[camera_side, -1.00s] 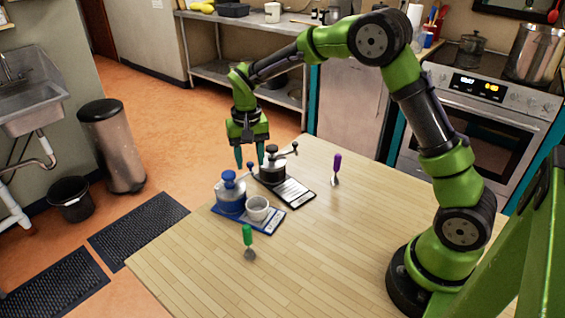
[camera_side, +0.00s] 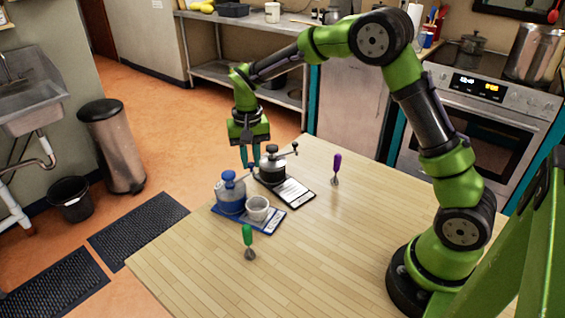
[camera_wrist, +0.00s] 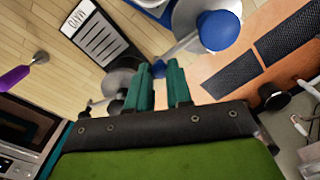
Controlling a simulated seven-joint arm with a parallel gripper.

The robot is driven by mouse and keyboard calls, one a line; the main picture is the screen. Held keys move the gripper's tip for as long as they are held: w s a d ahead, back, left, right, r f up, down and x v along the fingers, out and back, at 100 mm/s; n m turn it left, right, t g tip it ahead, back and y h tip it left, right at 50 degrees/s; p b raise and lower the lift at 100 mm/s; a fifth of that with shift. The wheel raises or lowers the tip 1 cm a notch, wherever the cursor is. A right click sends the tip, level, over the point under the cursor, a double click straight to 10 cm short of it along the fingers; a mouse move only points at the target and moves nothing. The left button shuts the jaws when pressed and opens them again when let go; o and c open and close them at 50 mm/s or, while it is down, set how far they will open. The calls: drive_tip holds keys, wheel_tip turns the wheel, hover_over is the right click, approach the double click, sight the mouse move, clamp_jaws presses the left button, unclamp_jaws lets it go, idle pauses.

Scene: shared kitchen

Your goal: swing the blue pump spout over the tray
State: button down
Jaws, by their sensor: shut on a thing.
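The fingers hide part of the knob.
A black-and-grey pump (camera_side: 272,168) with a side handle stands close to the right of my fingers, on a dark base with a white card (camera_side: 291,191). The front tabletop is clear.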

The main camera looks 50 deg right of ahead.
drive_tip(key=s+a+m, duration=0.1)
drive_tip(key=m, duration=0.2)
drive_tip(key=s+a+m, duration=0.1)
drive_tip(key=s+m, duration=0.1)
drive_tip(key=m, duration=0.2)
drive_tip(key=s+a+m, duration=0.1)
drive_tip(key=s+m, duration=0.1)
drive_tip(key=m, duration=0.1)
drive_tip(key=shift+s+a+r+m, duration=0.15)
drive_tip(key=shift+a+m, duration=0.1)
drive_tip(key=shift+m, duration=0.15)
drive_tip(key=shift+s+a+m, duration=0.2)
drive_tip(key=shift+a+m, duration=0.35)
drive_tip(key=shift+m, duration=0.4)
drive_tip(key=shift+s+a+m, duration=0.15)
drive_tip(key=shift+a+m, duration=0.35)
drive_tip(key=shift+m, duration=0.45)
drive_tip(key=c, duration=1)
unclamp_jaws()
wheel_tip(320, 180, up, 17)
drive_tip(key=shift+f, duration=0.15)
